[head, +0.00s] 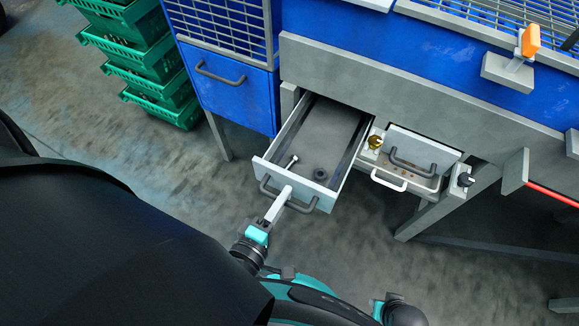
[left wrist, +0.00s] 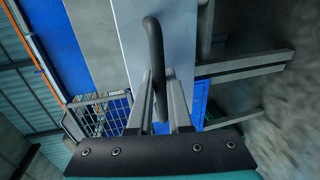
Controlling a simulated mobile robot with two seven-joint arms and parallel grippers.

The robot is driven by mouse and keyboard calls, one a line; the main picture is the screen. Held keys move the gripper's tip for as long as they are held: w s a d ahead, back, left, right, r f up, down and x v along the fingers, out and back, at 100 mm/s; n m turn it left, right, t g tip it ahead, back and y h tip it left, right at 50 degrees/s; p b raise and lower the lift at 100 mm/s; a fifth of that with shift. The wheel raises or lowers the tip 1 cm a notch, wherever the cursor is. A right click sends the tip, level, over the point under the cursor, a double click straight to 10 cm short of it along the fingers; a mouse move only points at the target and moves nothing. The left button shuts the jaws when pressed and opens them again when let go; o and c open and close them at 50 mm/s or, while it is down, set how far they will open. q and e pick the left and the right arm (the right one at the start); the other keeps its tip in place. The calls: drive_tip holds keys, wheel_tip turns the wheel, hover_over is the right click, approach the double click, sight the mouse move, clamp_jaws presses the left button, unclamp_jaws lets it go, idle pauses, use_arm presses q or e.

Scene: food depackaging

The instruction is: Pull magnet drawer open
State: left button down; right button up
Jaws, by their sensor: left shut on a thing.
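The drawer (head: 322,150) is pulled out from under the grey bench in the head view. Its light grey front (head: 311,188) carries a dark bar handle (head: 301,205). A bolt-like part and a dark ring lie inside. My left gripper (head: 281,197) is at the front of the drawer, shut on the handle. In the left wrist view the handle (left wrist: 154,45) runs between the two fingers of the gripper (left wrist: 161,108), in front of the drawer front (left wrist: 185,30). My right gripper cannot be made out in the head view.
A second drawer unit with a dark handle (head: 413,165) and a white handle (head: 389,181) is just right of the open drawer. A blue cabinet (head: 229,90) stands left, with green crates (head: 150,60) beyond. The floor in front of the drawer is bare.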

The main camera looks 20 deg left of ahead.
use_arm(q)
drive_tip(key=shift+s, duration=0.2)
drive_tip(key=c, duration=0.8)
unclamp_jaws()
drive_tip(key=shift+c, duration=0.2)
use_arm(e)
drive_tip(key=shift+r, duration=0.1)
